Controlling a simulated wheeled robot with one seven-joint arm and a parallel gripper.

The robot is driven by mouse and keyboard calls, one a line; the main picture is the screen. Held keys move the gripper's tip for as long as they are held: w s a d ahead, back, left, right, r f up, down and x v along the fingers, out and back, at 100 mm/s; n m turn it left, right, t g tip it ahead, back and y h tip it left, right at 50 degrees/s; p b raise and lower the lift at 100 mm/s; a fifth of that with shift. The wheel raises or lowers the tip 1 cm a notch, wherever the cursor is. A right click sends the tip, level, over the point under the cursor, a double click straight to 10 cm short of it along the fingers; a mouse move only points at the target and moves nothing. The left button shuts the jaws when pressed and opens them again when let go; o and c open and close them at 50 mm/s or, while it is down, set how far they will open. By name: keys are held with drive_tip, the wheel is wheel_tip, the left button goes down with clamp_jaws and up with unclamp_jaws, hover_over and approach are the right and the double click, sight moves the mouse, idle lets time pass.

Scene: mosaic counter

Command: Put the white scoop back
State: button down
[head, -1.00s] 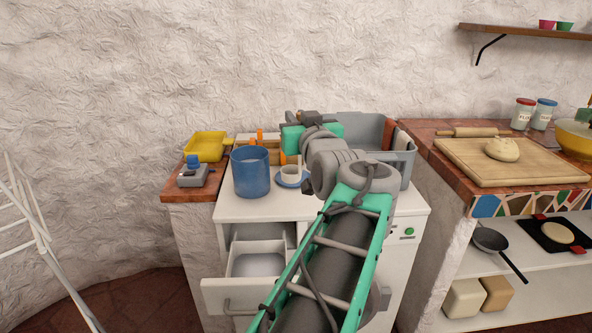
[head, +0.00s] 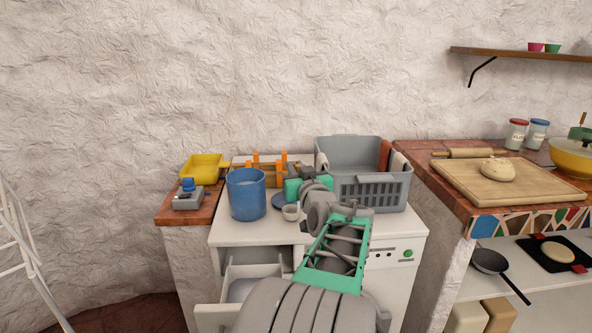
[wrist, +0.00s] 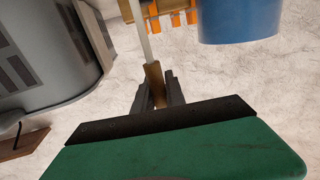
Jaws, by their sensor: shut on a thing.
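My gripper (wrist: 157,92) is shut on the brown handle of the white scoop (wrist: 153,80) in the wrist view. A thin pale shaft runs from the handle to the top edge of that view. A wooden rack with orange pegs (head: 267,168) stands behind.
A blue bucket (head: 246,195) stands left of the saucer. A grey crate (head: 368,192) stands close on the right. A drawer (head: 250,272) is open below in front. A yellow tray (head: 203,168) and a small grey device (head: 188,198) are on the left counter.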

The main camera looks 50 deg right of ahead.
drive_tip(key=shift+f, duration=0.15)
drive_tip(key=c, duration=1.4)
unclamp_jaws()
drive_tip(key=shift+r, duration=0.2)
drive_tip(key=shift+s+a, duration=0.1)
drive_tip(key=shift+s, duration=0.2)
drive_tip(key=v, duration=1.1)
drive_tip(key=shift+s+a, duration=0.15)
drive_tip(key=shift+a, duration=0.1)
